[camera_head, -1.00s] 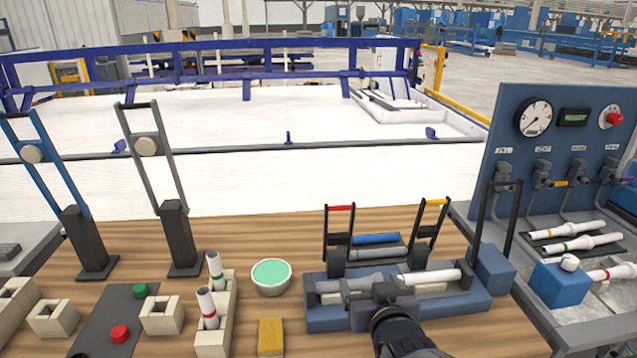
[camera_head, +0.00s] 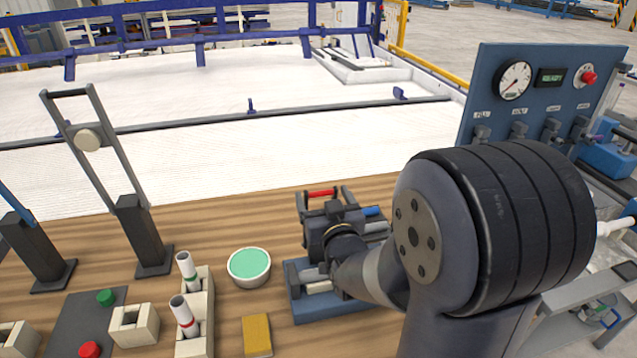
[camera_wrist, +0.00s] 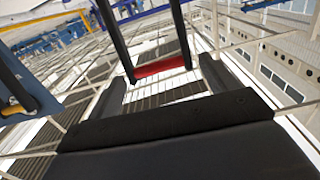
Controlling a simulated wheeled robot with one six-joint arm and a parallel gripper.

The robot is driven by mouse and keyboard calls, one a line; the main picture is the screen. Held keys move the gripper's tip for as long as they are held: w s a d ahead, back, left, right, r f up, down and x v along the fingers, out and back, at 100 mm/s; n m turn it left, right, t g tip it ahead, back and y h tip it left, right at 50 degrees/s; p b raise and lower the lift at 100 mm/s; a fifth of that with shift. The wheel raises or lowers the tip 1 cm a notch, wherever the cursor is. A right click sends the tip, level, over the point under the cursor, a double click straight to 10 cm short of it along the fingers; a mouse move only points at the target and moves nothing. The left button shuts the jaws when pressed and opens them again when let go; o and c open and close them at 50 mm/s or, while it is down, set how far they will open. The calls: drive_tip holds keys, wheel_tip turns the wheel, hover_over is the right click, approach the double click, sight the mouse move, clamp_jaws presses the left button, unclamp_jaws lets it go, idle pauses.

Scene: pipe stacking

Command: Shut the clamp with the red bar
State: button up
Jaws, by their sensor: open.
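The clamp's red bar (camera_head: 321,193) joins the tops of two dark side arms. It stands raised above the blue fixture (camera_head: 300,297), behind my gripper. In the wrist view the red bar (camera_wrist: 160,67) shows at the middle, between the tips of my gripper (camera_wrist: 163,76). The gripper is open, with one dark finger on each side and a gap between them and the bar. I cannot tell how deep the bar sits between the fingers. In the head view my gripper and wrist hide most of the clamp's base and the pipe there.
My arm hides the fixture's right part and the clamp with the yellow bar. A green-filled bowl (camera_head: 249,266) stands left of the fixture, and a yellow block (camera_head: 256,335) lies in front. A gauge panel (camera_head: 545,95) stands at the right. Tall stands rise at the left.

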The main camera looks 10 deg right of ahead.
drive_tip(key=shift+w+p, duration=0.5)
drive_tip(key=shift+w, duration=1.7)
drive_tip(key=shift+c, duration=0.2)
drive_tip(key=c, duration=1.2)
drive_tip(key=shift+o, duration=0.2)
drive_tip(key=shift+s+f+b, duration=0.15)
drive_tip(key=shift+b, duration=0.3)
